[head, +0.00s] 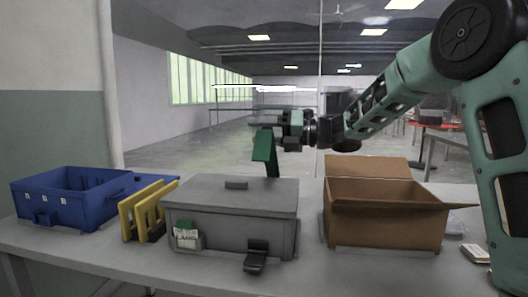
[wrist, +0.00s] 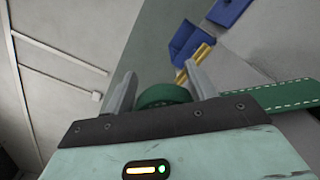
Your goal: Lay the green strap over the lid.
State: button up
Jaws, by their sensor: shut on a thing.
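The green strap (head: 264,146) hangs folded from my gripper (head: 267,118), above and behind the grey box's lid in the head view. In the wrist view the green strap (wrist: 164,95) shows between the two fingers of my gripper (wrist: 163,92), which is shut on it, and a stitched length runs out to the right. The lid (head: 215,193) is grey with a small handle on top and sits on the grey box (head: 220,235). A dark latch (head: 256,256) hangs at the box's front. The strap's lower end is partly hidden behind the lid.
A blue bin (head: 70,206) stands at the left of the table (head: 150,268), with yellow frames (head: 146,212) beside it. An open cardboard box (head: 385,223) stands right of the grey box. A small light-coloured item (head: 474,254) lies at the far right.

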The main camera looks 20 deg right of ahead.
jog(key=s+a+f+n+b, duration=0.1)
jog(key=b, duration=0.2)
jog(key=s+a+f+n+b, duration=0.1)
jog(key=s+f+b, duration=0.1)
jog(key=b, duration=0.2)
jog(key=s+a+f+n+b, duration=0.1)
jog(key=b, duration=0.3)
jog(key=shift+s+f+n, duration=0.25)
jog(key=shift+n, duration=0.15)
jog(key=s+f+n+b, duration=0.1)
jog(key=b, duration=0.2)
jog(key=s+a+f+n+b, duration=0.1)
jog(key=b, duration=0.3)
jog(key=shift+a, duration=0.25)
jog(key=o, duration=1.1)
jog(key=p+v, duration=0.3)
jog(key=v, duration=1.4)
jog(key=shift+s+d, duration=0.15)
jog(key=shift+s, duration=0.05)
